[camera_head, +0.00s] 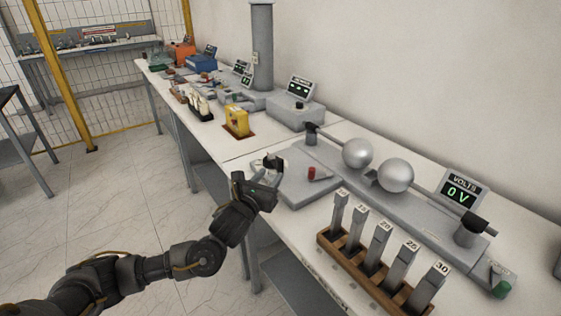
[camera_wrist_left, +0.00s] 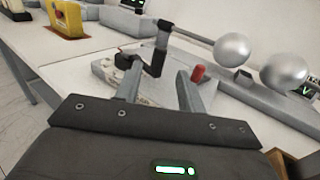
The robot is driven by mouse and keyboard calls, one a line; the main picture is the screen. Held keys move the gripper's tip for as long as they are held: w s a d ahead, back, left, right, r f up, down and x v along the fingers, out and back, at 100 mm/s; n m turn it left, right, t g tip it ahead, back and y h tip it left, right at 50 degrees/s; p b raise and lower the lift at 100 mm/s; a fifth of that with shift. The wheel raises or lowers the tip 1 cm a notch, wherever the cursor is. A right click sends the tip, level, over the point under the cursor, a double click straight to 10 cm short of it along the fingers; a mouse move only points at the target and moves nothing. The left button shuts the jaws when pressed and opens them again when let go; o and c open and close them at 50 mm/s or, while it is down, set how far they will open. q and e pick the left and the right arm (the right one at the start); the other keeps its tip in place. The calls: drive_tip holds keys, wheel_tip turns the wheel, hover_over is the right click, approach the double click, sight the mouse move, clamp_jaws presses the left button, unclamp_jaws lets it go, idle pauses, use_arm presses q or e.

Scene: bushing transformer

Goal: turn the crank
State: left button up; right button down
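The crank (camera_wrist_left: 157,62) shows in the left wrist view as a dark arm with an upright handle, on a grey flat-topped unit (camera_head: 310,188) on the bench. In the head view the crank (camera_head: 273,160) is small, beside my gripper. My left gripper (camera_head: 267,176) is at the bench's front edge beside this unit. In the left wrist view its two fingers (camera_wrist_left: 158,88) are apart, with the crank beyond and between them. Nothing is held, and I see no clear contact. A red knob (camera_wrist_left: 197,74) stands on the unit, right of the fingers. My right gripper is out of view.
Two silver spheres (camera_head: 357,153) stand behind the unit, near a display reading 0 V (camera_head: 458,193). A wooden rack (camera_head: 357,262) with several numbered grey pieces stands at the front right. A yellow box (camera_head: 237,121) sits farther left.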

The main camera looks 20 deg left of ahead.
sight(279, 164)
use_arm(q)
drive_tip(key=w, duration=0.2)
drive_tip(key=w+d+p, duration=0.1)
drive_tip(key=w, duration=0.5)
drive_tip(key=shift+w+d+f, duration=0.1)
drive_tip(key=shift+w+d, duration=0.05)
clamp_jaws()
